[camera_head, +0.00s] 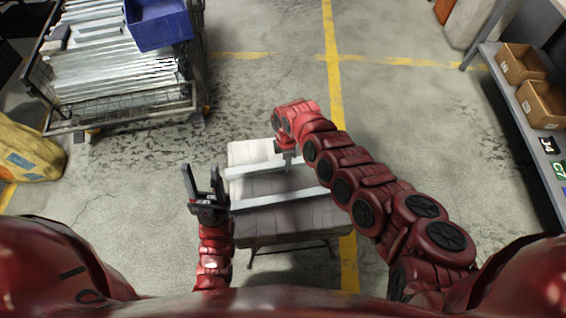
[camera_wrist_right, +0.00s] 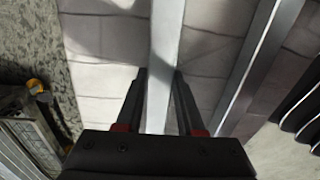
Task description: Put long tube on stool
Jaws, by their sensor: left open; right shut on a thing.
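The stool (camera_head: 300,219) has a pale, block-patterned top and stands in front of me. Two silvery tubes cross it in the head view. The far tube (camera_head: 250,170) runs under my right gripper (camera_head: 287,150), which is shut on it. In the right wrist view this tube (camera_wrist_right: 165,45) passes between the fingers of the right gripper (camera_wrist_right: 160,85). The near tube (camera_head: 265,200) lies across the stool; it is to the right in the wrist view (camera_wrist_right: 258,65). I cannot tell whether the held tube touches the stool. My left gripper (camera_head: 204,181) is open and empty at the stool's left side.
A wire cart (camera_head: 115,117) with several metal pieces and a blue bin (camera_head: 158,24) stands at the upper left. A shelf (camera_head: 520,110) with cardboard boxes (camera_head: 541,102) is on the right. A yellow object (camera_head: 30,152) is at far left. The floor beyond the stool is clear.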

